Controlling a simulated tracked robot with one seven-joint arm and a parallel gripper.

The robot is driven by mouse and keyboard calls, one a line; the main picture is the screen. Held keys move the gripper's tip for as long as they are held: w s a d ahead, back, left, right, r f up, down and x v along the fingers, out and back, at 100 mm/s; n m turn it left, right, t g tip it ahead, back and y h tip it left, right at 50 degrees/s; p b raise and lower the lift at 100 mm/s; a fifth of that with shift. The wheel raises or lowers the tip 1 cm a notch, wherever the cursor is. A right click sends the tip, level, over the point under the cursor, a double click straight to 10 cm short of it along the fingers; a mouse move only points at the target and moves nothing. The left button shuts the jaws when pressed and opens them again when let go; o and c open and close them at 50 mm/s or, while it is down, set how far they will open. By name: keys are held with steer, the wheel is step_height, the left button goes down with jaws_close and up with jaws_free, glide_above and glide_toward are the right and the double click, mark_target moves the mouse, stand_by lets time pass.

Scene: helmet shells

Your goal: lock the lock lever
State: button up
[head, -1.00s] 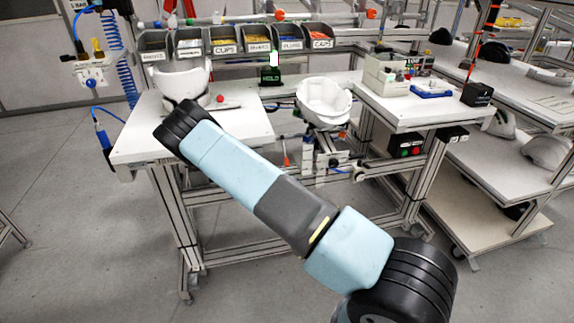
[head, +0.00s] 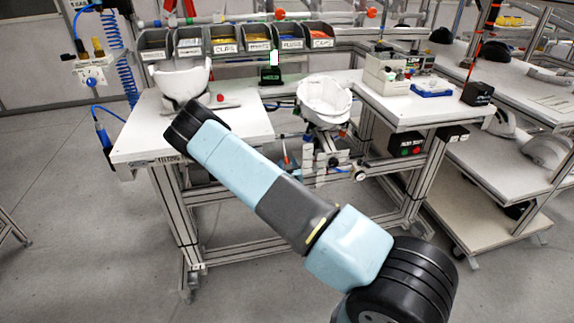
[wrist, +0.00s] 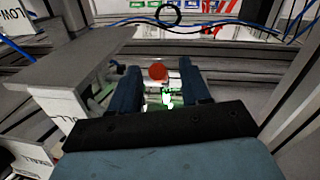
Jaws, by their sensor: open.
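In the wrist view, a round red knob (wrist: 157,71) shows between the two dark blue fingers of my gripper (wrist: 159,76). The fingers are spread apart, and I see no contact with the knob. A lever shaft under it is not clear; small bright green and white parts (wrist: 168,98) show just below. In the head view, a red ball (head: 220,98) stands on the white bench beside a white helmet shell (head: 184,82), and I cannot tell if it is the same knob. My gripper is hidden behind my arm there.
In the wrist view, a grey plate (wrist: 70,70) lies close to the left finger, and a blue cable (wrist: 200,20) crosses behind. In the head view, a second white shell (head: 324,102) sits tilted at the bench (head: 250,122). Labelled bins (head: 258,45) line the back.

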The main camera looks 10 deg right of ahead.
steer(key=shift+w, duration=0.1)
steer(key=shift+c, duration=0.2)
jaws_close()
stand_by(0.5)
